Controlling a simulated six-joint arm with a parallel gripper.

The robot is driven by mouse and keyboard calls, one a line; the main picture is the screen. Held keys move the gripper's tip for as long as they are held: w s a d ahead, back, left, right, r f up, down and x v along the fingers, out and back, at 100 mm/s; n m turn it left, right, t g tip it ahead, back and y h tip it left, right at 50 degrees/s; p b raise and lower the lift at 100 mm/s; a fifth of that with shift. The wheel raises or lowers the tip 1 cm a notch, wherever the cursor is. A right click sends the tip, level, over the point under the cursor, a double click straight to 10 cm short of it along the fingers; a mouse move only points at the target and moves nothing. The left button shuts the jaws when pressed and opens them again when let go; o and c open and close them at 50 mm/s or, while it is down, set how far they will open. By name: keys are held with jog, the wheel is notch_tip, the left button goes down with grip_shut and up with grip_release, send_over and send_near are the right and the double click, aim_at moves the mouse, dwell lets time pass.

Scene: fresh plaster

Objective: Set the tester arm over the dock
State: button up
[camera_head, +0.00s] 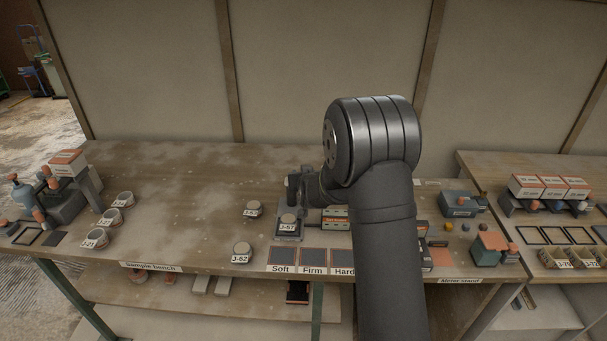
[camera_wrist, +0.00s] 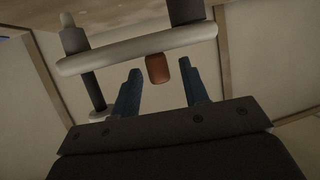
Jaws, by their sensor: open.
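In the wrist view a pale bar (camera_wrist: 130,50) with dark posts crosses the picture. It looks like the tester arm, but I cannot be sure. An orange-brown knob (camera_wrist: 158,70) sits on the bar, near the gap between my blue fingers. My gripper (camera_wrist: 161,80) is open, a finger on each side of the knob and visibly apart from it. In the head view my dark arm hides most of the gripper and part of the tester (camera_head: 292,188). A grey dock (camera_head: 288,238) stands below, with a round sample labelled J-57 (camera_head: 288,219) on it.
Sample pots J-52 (camera_head: 253,208) and J-62 (camera_head: 242,249) stand left of the dock. Soft, Firm and Hard pads (camera_head: 312,255) lie along the front edge. A small box (camera_head: 336,218) is close on the right. The bench between the left pots and J-52 is clear.

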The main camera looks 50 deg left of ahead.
jog(key=shift+w+a+f, duration=0.15)
jog(key=shift+w+a, duration=0.1)
jog(key=shift+a, duration=0.1)
grip_shut()
